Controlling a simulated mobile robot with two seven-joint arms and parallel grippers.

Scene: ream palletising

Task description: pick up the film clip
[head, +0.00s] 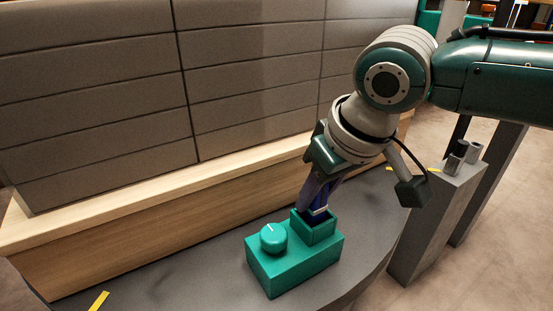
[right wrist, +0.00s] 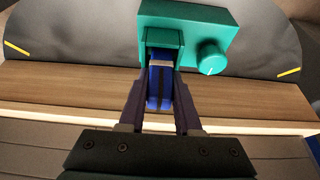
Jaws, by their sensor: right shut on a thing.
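The film clip (right wrist: 159,88) is a dark blue piece with a pale grey band, between the fingers of my right gripper (right wrist: 160,98) in the right wrist view. In the head view, my right gripper (head: 318,198) points down and is shut on the clip (head: 318,215). The clip's lower end is at the open square holder (head: 320,232) on a teal box (head: 290,266); its walls hide how deep the clip sits. My left gripper is not in view.
A round teal knob (head: 274,238) stands on the box, left of the holder. The box rests on a dark grey curved table (head: 215,275) with yellow marks. A wooden ledge and grey panelled block (head: 90,105) stand behind. A grey post (head: 435,220) is at right.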

